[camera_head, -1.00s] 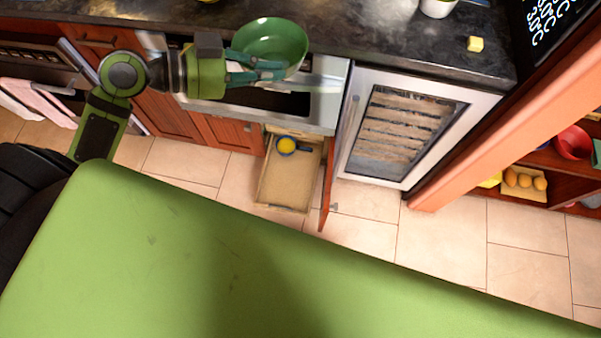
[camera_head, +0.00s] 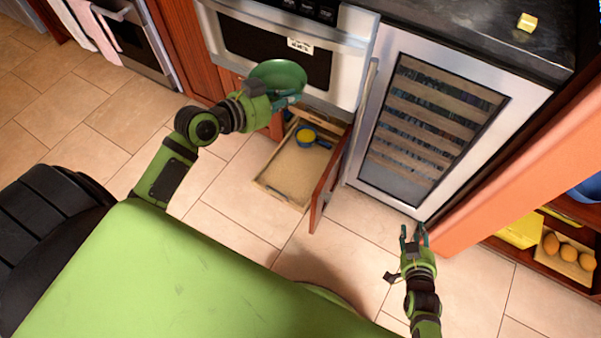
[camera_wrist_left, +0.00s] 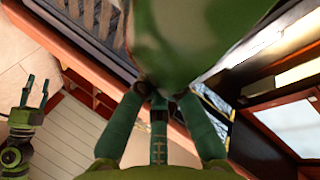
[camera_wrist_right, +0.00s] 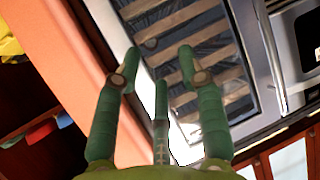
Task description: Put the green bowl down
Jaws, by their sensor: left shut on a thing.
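The green bowl (camera_head: 277,76) is held by my left gripper (camera_head: 286,99) in front of the microwave drawer front. The gripper is shut on the bowl, which also fills the top of the left wrist view (camera_wrist_left: 195,40). An open wooden drawer (camera_head: 272,186) lies below and slightly right of the bowl, with a small blue and yellow cup-like item (camera_head: 306,137) in it. My right gripper (camera_head: 414,233) is open and empty, low in front of the wine fridge; its spread fingers show in the right wrist view (camera_wrist_right: 160,75).
The wine fridge (camera_head: 425,130) stands right of the drawer. The dark counter (camera_head: 470,35) holds a small yellow block (camera_head: 526,22). Shelves at right hold eggs or similar (camera_head: 568,250). The tiled floor at left is clear.

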